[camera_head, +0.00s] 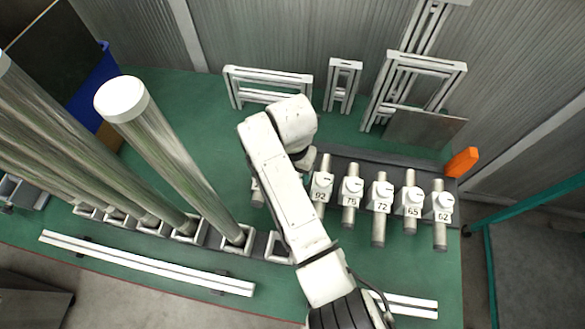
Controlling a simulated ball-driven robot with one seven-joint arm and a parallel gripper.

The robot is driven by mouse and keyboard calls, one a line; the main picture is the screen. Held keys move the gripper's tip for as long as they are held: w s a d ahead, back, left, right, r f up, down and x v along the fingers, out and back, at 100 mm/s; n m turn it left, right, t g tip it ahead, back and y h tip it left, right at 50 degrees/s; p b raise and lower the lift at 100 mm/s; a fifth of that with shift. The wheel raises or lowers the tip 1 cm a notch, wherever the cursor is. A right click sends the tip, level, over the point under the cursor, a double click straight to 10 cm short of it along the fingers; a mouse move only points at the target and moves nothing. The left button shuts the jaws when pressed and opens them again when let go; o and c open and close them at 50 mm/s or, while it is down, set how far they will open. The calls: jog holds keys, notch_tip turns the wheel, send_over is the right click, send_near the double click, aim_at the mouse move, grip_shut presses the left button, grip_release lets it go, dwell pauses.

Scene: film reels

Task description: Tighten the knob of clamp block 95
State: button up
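Several numbered clamp blocks with metal rods stand in a row at the right of the green table. The readable labels are 92 (320,190), 76 (351,191), 72 (381,197), 65 (412,201) and 62 (439,207). A further block (257,193) shows only in part at the left end of the row, behind my arm. Its number is hidden, so I cannot tell if it is clamp block 95. My white arm reaches over this left end. My gripper's fingers are hidden behind the arm, so their state does not show.
Tall metal columns (175,160) lean across the left in a row of square sockets (187,228). Aluminium frames (268,88) stand along the back. An orange block (461,162) sits at the right end of the row. White rails (145,263) lie along the front edge.

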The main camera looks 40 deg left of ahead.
jog(key=shift+f, duration=0.25)
jog(key=c, duration=1.1)
